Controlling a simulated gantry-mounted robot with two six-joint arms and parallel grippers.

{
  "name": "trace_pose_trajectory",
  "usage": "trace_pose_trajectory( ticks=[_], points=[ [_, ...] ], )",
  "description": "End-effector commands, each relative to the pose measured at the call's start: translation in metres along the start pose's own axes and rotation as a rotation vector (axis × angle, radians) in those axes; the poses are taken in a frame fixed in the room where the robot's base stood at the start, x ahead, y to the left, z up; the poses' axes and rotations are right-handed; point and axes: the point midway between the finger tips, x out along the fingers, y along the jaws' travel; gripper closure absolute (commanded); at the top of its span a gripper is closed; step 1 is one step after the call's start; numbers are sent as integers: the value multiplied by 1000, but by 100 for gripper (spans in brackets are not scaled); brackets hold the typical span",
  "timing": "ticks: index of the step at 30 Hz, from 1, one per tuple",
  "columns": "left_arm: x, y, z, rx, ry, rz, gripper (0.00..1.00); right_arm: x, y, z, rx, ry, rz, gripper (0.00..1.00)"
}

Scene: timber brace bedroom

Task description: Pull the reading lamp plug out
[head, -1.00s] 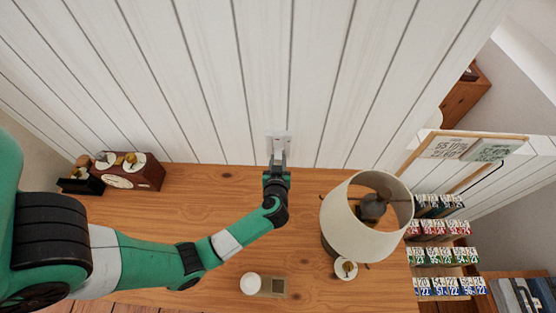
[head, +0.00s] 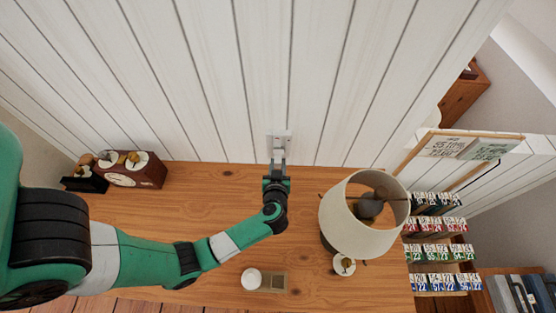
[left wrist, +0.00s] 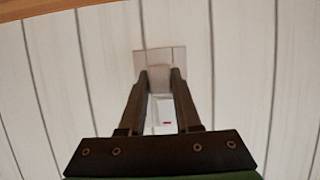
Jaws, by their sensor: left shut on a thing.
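The wall socket (head: 285,135) is a pale plate on the white plank wall, just above the table's back edge. My left gripper (head: 277,158) reaches it from the front. In the left wrist view, the gripper (left wrist: 159,76) is shut on the white plug (left wrist: 158,77), with one dark finger on each side. The socket plate (left wrist: 176,56) shows right behind the plug. I cannot tell whether the plug's pins are in the socket. A pale piece with a red mark (left wrist: 166,121) shows between the fingers. The reading lamp (head: 350,228) stands to the right. My right gripper is not in view.
The wooden table (head: 185,210) is mostly clear around my left arm. A white cup (head: 251,279) stands near the front edge, and a small round white item (head: 344,265) by the lamp. A brown clock box (head: 145,178) stands at the back left.

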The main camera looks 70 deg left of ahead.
Motion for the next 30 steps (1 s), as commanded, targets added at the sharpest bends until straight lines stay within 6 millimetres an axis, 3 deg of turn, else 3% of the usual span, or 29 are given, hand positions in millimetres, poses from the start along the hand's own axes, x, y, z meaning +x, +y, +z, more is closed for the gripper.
trace_pose_trajectory(
  ticks=[30],
  points=[
    [-34,0,13,1,0,1,100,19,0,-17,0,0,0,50]
  ],
)
